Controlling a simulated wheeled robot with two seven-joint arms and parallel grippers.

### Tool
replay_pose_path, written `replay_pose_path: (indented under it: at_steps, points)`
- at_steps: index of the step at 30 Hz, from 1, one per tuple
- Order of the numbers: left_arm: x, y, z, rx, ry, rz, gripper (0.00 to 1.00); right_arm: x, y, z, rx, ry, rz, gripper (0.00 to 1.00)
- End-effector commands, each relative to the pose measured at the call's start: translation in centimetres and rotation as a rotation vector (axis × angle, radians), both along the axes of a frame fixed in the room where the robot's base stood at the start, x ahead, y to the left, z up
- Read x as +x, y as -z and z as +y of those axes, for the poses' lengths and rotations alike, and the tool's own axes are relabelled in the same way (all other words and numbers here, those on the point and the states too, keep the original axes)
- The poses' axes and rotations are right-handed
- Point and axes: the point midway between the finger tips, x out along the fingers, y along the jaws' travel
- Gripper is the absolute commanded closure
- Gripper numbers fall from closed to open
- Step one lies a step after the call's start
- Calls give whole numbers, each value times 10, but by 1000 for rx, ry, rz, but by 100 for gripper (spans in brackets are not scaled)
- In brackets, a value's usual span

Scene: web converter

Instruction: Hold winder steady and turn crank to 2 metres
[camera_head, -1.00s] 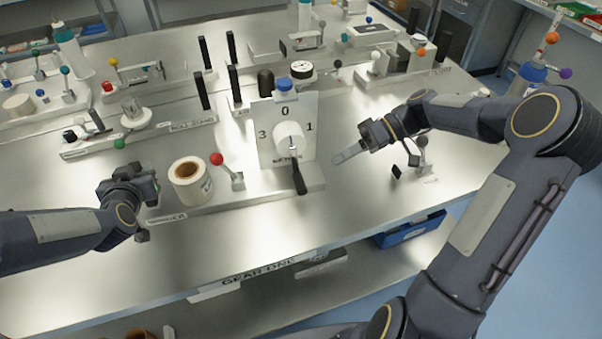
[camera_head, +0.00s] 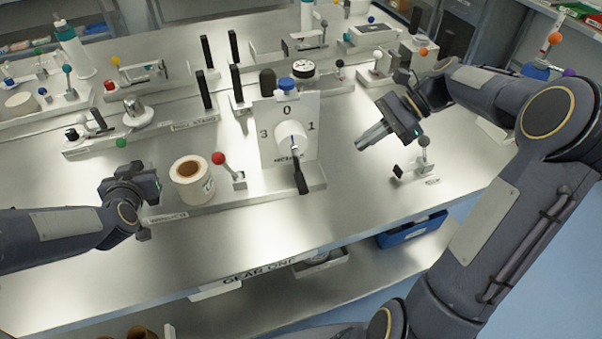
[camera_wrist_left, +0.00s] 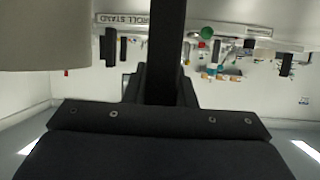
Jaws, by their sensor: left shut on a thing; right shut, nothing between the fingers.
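The winder (camera_head: 232,196) is a long metal base on the table with a white roll, a red-knobbed lever and an upright dial plate (camera_head: 268,150). The plate reads 0 at top, 1 at right and 3 at left; its lower mark is covered. A white hub (camera_head: 291,138) carries the black crank handle (camera_head: 300,180), which hangs down. My left gripper (camera_head: 152,188) is at the winder's left end, shut on a dark upright part, seen as a dark bar (camera_wrist_left: 166,50) in the left wrist view. My right gripper (camera_head: 364,142) is shut and empty, right of the plate and apart from the crank.
A grey-knobbed lever on a small base (camera_head: 416,168) stands below the right gripper. The roll stand (camera_head: 150,135) and black posts (camera_head: 235,85) stand behind the winder. A blue bin (camera_head: 412,230) is below the table edge. The table front is clear.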

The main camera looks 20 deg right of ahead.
Motion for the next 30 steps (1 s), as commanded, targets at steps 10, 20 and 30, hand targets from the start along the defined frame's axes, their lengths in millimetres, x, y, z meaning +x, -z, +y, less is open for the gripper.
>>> replay_pose_path:
  at_steps: [10,20,30]
  points:
    - [-4,13,5,2,-10,32,100,2,25,31,3,20,34,100]
    - [-4,13,5,2,-10,32,100,7,69,85,3,20,31,100]
    - [-4,13,5,2,-10,32,100,11,87,108,1,22,28,100]
